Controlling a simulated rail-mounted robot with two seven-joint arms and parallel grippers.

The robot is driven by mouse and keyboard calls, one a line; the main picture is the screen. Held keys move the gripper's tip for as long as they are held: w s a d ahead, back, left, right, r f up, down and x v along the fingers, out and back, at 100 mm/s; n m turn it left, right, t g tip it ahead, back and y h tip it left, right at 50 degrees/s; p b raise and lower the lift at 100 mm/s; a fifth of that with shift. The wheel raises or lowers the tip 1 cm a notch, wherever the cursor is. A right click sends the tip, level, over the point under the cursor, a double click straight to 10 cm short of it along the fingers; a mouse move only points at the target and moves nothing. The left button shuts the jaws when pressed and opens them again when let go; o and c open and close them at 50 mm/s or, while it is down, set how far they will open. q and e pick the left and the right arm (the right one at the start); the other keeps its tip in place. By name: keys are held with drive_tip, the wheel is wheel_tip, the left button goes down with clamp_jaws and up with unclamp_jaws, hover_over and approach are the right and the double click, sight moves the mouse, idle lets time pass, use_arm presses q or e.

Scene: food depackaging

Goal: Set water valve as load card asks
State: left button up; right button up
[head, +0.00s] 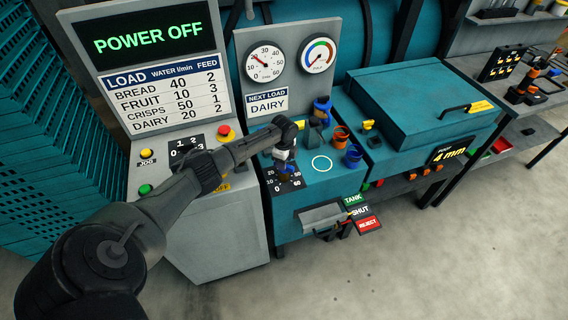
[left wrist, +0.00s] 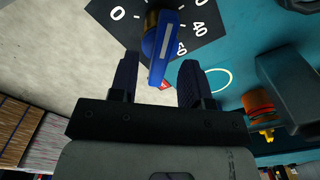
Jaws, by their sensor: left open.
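The load card (head: 267,103) reads NEXT LOAD DAIRY. The load chart (head: 163,96) gives DAIRY water 20 l/min, feed 2. The water valve has a blue handle (left wrist: 157,50) with a white line, over a black dial plate (left wrist: 197,14). In the head view the dial plate (head: 271,181) is partly hidden by my gripper. My left gripper (left wrist: 159,60) is open, its fingers either side of the handle's end; contact cannot be told. In the head view it is above the valve (head: 283,156). My right gripper is out of view.
A round gauge (head: 264,62) with a red needle stands behind the valve, beside a coloured gauge (head: 318,54). Blue and orange cups (head: 353,156) stand right of the valve. A screen (head: 148,38) reads POWER OFF. TANK, SHUT and REJECT labels (head: 360,211) hang at the front.

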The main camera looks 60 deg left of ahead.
use_arm(q)
wheel_tip(320, 180, up, 12)
idle(0.4)
drive_tip(key=shift+f, duration=0.1)
idle(0.6)
